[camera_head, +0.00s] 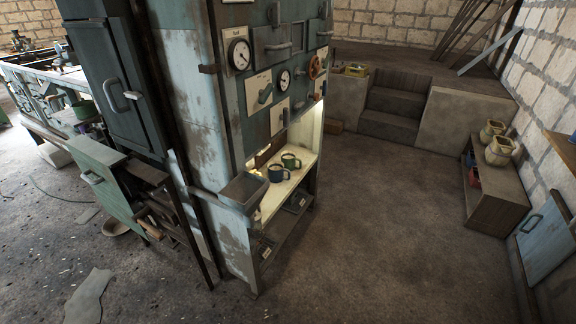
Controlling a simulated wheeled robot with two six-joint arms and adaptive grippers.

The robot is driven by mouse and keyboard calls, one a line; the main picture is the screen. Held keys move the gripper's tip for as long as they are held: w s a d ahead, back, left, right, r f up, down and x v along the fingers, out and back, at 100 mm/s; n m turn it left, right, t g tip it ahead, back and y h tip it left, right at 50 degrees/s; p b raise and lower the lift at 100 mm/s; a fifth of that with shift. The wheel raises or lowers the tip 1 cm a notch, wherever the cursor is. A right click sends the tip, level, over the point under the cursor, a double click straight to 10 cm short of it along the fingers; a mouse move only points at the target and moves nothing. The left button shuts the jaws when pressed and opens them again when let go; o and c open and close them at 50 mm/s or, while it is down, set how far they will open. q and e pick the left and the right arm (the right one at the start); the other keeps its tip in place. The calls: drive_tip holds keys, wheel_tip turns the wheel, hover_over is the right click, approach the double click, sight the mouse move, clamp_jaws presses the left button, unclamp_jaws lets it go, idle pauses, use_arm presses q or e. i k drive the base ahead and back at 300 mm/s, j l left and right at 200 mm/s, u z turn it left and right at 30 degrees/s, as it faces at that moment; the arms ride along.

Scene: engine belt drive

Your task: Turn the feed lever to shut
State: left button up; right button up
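A tall grey-green machine cabinet (205,110) stands in the middle of the view. Its upper front carries several levers on cream plates. One dark green lever (265,93) is tilted on its plate below the large gauge. A second lever (285,116) sits lower and to the right, near upright. Labels are too small to read, so I cannot tell which one is the feed lever. A dial gauge (240,54), a smaller gauge (284,79) and a red-orange handwheel (314,67) share the panel. Neither of my grippers is in view.
A lit shelf in the cabinet holds a blue mug (277,173) and a green mug (290,161). A metal tray (243,190) juts out at the front corner. Open drawers (140,200) stick out at left. Bare floor (380,220) lies to the right, before steps (392,112).

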sight(325, 61)
drive_tip(key=i+l+u, duration=0.2)
drive_tip(key=u, duration=0.15)
drive_tip(key=i+l+u, duration=0.5)
drive_tip(key=l+u, duration=0.25)
drive_tip(key=j, duration=0.1)
